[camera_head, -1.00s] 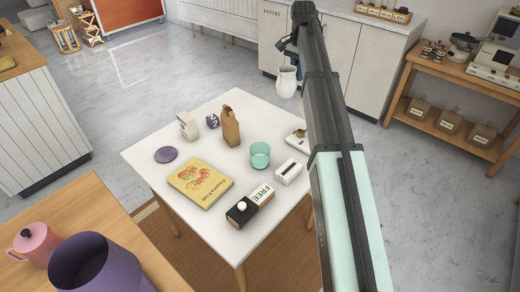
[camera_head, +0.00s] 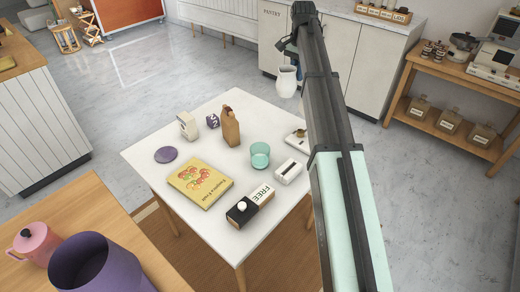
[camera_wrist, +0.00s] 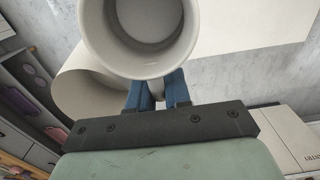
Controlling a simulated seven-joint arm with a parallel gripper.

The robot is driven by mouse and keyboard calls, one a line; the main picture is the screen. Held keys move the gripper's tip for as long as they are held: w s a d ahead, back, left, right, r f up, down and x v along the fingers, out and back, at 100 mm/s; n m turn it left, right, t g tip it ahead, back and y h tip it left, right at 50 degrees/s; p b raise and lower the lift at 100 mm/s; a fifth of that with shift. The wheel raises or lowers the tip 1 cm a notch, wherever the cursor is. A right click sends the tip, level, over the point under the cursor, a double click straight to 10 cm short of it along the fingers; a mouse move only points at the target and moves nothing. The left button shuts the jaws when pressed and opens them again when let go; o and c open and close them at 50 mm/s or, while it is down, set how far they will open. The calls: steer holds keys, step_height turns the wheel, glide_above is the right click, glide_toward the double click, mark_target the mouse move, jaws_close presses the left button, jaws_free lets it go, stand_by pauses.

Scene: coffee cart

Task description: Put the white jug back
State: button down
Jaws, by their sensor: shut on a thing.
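The white jug (camera_head: 286,82) hangs in the air beyond the far right edge of the white table, in front of the pantry cabinets. In the wrist view the jug (camera_wrist: 92,40) is seen from above, its round mouth open and its inside looking empty. My gripper (camera_wrist: 158,88) has its blue fingers closed at the jug's near side, below the rim. In the head view my gripper (camera_head: 289,48) is mostly hidden behind my arm. The gripped part of the jug is hidden by the fingers.
The white table (camera_head: 150,147) holds a book (camera_head: 200,183), a teal cup (camera_head: 260,155), a wooden bottle-shaped thing (camera_head: 230,127), a FREE box (camera_head: 250,204) and a white slotted box (camera_head: 288,172). A purple pot (camera_head: 95,262) stands on the wooden table at lower left.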

steer(key=shift+a+f, duration=0.1)
steer(key=shift+a, duration=0.15)
steer(key=w+a+f, duration=0.3)
steer(key=w+f, duration=0.4)
steer(key=f, duration=0.1)
steer(key=w+a+f, duration=0.3)
steer(key=w+f, duration=0.3)
steer(key=f, duration=0.1)
steer(key=shift+w+f, duration=0.1)
steer(key=shift+f, duration=4.85)
steer(key=shift+f, duration=0.1)
steer(key=c, duration=1.1)
jaws_free()
